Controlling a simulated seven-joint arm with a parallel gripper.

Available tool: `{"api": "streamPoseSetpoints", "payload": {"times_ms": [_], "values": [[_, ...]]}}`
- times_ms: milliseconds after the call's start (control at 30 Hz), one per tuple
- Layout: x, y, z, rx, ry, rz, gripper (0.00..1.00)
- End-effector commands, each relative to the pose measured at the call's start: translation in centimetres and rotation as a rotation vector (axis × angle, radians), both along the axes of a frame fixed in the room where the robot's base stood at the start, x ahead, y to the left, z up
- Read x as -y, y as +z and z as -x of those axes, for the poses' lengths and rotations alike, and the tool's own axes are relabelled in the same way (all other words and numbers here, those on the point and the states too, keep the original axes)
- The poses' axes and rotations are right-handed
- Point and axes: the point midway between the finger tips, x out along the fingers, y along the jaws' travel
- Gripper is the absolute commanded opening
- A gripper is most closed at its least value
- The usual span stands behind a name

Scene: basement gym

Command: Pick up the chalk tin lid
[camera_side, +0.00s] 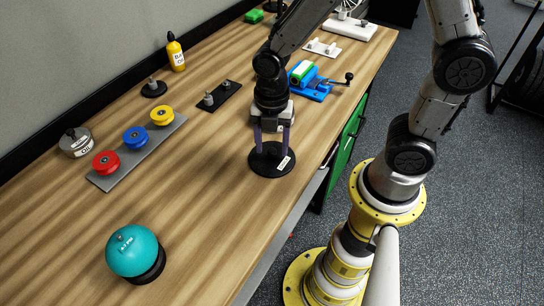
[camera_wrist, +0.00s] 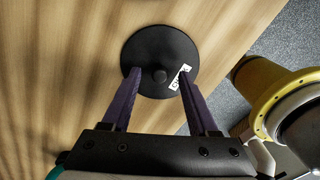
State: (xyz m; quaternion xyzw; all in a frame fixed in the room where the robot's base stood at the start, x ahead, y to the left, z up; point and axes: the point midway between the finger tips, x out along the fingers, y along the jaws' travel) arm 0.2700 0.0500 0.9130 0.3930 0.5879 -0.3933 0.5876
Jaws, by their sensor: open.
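I cannot tell whether the fingertips touch the disc.
A blue vise (camera_side: 310,82) with a green block stands just behind my gripper. A black plate with pegs (camera_side: 219,96) and a grey plate (camera_side: 138,155) with red, blue and yellow knobs lie left. A teal ball (camera_side: 131,250) sits in front. Bench between is clear.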

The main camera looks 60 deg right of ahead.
Motion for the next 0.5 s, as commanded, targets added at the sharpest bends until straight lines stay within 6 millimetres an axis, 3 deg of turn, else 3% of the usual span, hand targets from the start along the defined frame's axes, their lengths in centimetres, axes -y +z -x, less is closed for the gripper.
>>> {"api": "streamPoseSetpoints", "payload": {"times_ms": [133,367,500], "values": [[0.03,-1.14,0.05,-0.002,0.0,0.001,0.6],[0.02,-1.21,0.0,0.001,0.0,0.0,0.6],[0.02,-1.18,0.0,0.001,0.0,0.0,0.35]]}}
